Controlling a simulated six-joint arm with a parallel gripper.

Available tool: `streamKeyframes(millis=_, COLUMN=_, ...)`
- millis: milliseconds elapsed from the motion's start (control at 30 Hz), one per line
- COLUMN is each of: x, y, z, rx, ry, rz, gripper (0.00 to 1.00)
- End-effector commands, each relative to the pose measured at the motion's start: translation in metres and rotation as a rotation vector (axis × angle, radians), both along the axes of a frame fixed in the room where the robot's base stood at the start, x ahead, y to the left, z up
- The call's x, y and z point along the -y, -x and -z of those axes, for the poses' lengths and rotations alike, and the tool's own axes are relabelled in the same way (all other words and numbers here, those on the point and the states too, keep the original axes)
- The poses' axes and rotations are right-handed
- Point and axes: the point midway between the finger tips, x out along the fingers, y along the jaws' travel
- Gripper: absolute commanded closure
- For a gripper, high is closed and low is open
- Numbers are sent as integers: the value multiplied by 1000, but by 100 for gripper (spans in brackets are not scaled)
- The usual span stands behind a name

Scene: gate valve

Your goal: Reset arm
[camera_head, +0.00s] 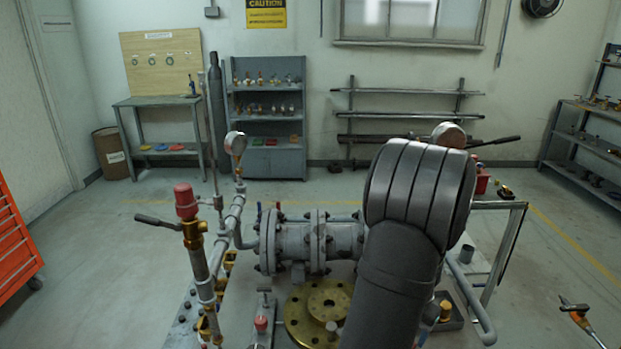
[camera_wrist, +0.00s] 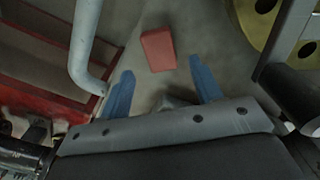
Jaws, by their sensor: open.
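My gripper (camera_wrist: 161,67) shows in the wrist view with its two blue fingers apart and nothing between them that it grips. A red block (camera_wrist: 157,48) lies beyond the fingertips; I cannot tell the exact gap. In the head view my grey arm rises in front of the right half of the workbench, and my gripper is hidden there. The grey flanged valve and pipe assembly (camera_head: 296,243) stands left of my arm. Its right part is hidden behind the arm.
A red-capped fitting (camera_head: 187,203) and a pressure gauge (camera_head: 236,146) rise at the left. A brass flange (camera_head: 300,318) lies in front of the valve. In the wrist view a grey pipe (camera_wrist: 82,45) runs close to the left finger. Open floor lies behind the bench.

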Motion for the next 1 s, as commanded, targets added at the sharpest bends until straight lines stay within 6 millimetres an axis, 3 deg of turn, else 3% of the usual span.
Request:
streamKeyframes(millis=333, x=0, y=-1, z=-71, rx=4, ry=3, rz=0, gripper=41)
streamKeyframes(millis=1000, x=-1, y=1, z=58, rx=-3, ry=-1, rz=0, gripper=41)
